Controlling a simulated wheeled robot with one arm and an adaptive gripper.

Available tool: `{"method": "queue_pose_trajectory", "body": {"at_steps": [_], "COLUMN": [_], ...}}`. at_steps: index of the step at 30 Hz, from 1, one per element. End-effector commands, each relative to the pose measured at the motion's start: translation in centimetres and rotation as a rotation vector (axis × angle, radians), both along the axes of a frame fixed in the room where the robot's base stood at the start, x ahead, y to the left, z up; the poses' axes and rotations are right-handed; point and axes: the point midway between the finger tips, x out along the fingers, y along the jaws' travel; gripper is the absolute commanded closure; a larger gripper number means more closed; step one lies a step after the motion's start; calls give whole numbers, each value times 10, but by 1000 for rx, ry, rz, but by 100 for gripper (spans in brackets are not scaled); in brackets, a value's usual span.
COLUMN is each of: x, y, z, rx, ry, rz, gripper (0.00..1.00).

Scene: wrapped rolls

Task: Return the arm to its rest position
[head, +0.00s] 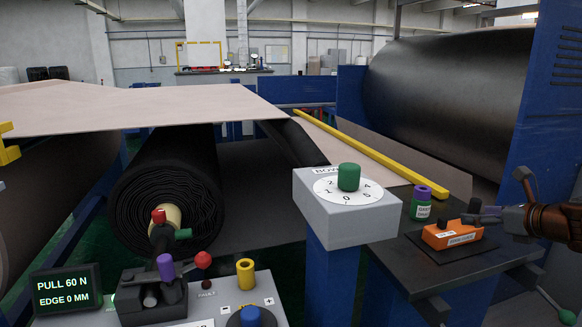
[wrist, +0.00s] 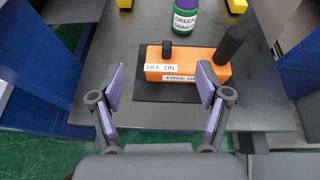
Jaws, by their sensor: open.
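My gripper (wrist: 162,88) is open and empty in the wrist view, its two purple-padded fingers spread apart. An orange switch box (wrist: 190,62) marked OFF and ON lies beyond and between the fingertips on a dark mat. In the head view my gripper (head: 482,215) reaches in from the right edge, beside and partly over the orange box (head: 452,236). Whether it touches the box is unclear. My brown arm (head: 545,222) shows behind it, with the rest out of frame.
A green-labelled container with a purple top (head: 421,203) stands behind the box on the dark table (head: 435,268). A grey dial box (head: 345,222) on a blue post stands left. A control panel (head: 205,300) and a black roll (head: 165,190) lie farther left.

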Motion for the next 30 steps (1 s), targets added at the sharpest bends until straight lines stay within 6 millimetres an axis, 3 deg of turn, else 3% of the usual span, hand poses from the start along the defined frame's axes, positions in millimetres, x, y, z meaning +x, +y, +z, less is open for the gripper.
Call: {"method": "queue_pose_trajectory", "body": {"at_steps": [8, 14, 17, 23, 26, 30], "x": [0, -10, -21, -72, -109, -175], "y": [59, 120, 160, 249, 284, 319], "z": [-7, -20, -30, -64, -85, -119], "rx": [-141, -287, -398, -676, -815, -1009], "ry": [18, 36, 41, 42, 34, 12], "rz": [172, 366, 506, 900, 1119, 1476], "gripper": [24, 24, 24, 24, 24, 24]}}
